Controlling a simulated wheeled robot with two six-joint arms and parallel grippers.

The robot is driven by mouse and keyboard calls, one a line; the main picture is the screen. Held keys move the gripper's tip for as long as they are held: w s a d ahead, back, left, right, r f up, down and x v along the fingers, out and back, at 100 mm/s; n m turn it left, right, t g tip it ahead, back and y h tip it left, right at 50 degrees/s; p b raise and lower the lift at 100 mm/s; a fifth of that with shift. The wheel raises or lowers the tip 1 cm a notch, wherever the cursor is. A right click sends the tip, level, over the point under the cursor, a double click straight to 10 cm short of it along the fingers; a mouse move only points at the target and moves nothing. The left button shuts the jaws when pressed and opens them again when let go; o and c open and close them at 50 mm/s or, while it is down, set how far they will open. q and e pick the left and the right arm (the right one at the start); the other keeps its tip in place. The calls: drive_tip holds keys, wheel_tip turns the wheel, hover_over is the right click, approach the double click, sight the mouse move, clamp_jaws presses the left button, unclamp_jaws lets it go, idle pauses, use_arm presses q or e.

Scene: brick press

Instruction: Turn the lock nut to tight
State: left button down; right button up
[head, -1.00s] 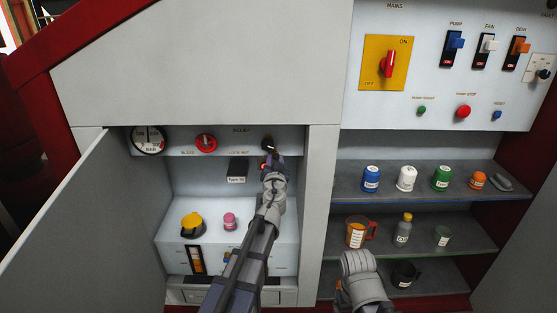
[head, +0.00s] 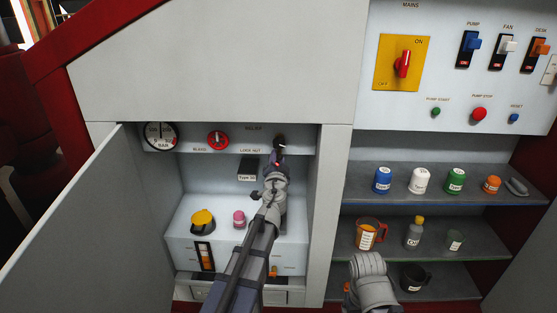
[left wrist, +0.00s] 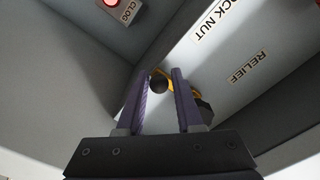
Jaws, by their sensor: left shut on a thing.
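The lock nut shows in the left wrist view as a yellow lever (left wrist: 184,86) with a round black ball end (left wrist: 158,85), beside the dark relief knob (left wrist: 204,110). My left gripper (left wrist: 158,74) has its two fingers on either side of the ball end and is shut on it. In the head view my left gripper (head: 277,160) is just below the relief knob (head: 279,141), under the panel's upper strip, and hides most of the lever. The labels LOCK NUT (left wrist: 213,20) and RELIEF (left wrist: 247,67) are readable.
A pressure gauge (head: 160,135) and red bleed wheel (head: 218,140) are left of the nut. An open door (head: 85,220) stands at the left. Shelves (head: 440,197) are at the right.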

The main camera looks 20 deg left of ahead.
use_arm(q)
drive_tip(key=shift+d, duration=0.2)
drive_tip(key=c, duration=0.7)
unclamp_jaws()
drive_tip(key=shift+a, duration=0.1)
drive_tip(key=v, duration=0.7)
drive_tip(key=shift+s, duration=0.4)
